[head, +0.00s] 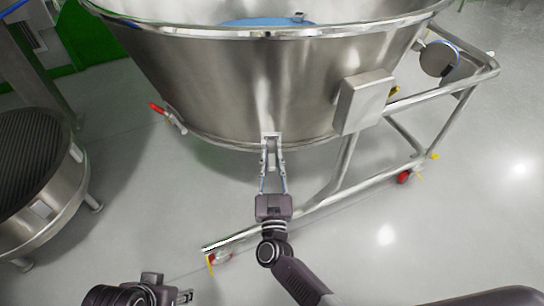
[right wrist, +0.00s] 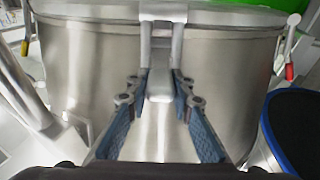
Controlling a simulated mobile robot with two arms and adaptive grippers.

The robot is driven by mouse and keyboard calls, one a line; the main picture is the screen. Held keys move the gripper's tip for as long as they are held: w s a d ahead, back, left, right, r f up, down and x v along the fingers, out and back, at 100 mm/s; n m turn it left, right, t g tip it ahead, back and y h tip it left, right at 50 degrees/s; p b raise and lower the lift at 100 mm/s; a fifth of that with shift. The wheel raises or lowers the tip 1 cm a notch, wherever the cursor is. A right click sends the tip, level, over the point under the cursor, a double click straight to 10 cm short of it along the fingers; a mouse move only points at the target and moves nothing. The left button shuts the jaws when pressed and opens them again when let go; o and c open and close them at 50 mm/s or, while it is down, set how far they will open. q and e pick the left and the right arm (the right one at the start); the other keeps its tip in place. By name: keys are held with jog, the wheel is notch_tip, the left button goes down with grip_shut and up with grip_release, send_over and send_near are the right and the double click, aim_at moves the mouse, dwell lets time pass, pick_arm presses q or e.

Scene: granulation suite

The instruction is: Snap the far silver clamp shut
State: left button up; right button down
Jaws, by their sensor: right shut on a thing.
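The large steel bowl (head: 235,85) fills the upper middle of the head view. A silver clamp (head: 271,148) sits on its lower front edge. In the right wrist view the same clamp (right wrist: 160,85) hangs from a bracket as a pale lever pointing down between the fingers. My right gripper (head: 272,168) is upright below the bowl and shut on this lever, with its blue-padded fingers (right wrist: 162,112) either side of it. My left gripper (head: 186,296) is at the bottom left edge, away from the bowl; its jaws are too small and cut off to read.
A red-handled lever (head: 158,108) sticks out at the bowl's left side. A grey box (head: 364,102) is fixed right of the clamp. The steel tube frame (head: 350,180) with castors runs to the right. A round ribbed-top vessel (head: 45,190) stands left. Floor between is clear.

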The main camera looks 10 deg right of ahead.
jog(key=shift+p, duration=0.3)
dwell(0.5)
jog(key=c, duration=1.7)
grip_release()
jog(key=s, duration=0.4)
jog(key=s+f, duration=0.1)
jog(key=s, duration=0.3)
jog(key=s+a+f, duration=0.1)
jog(key=s, duration=0.3)
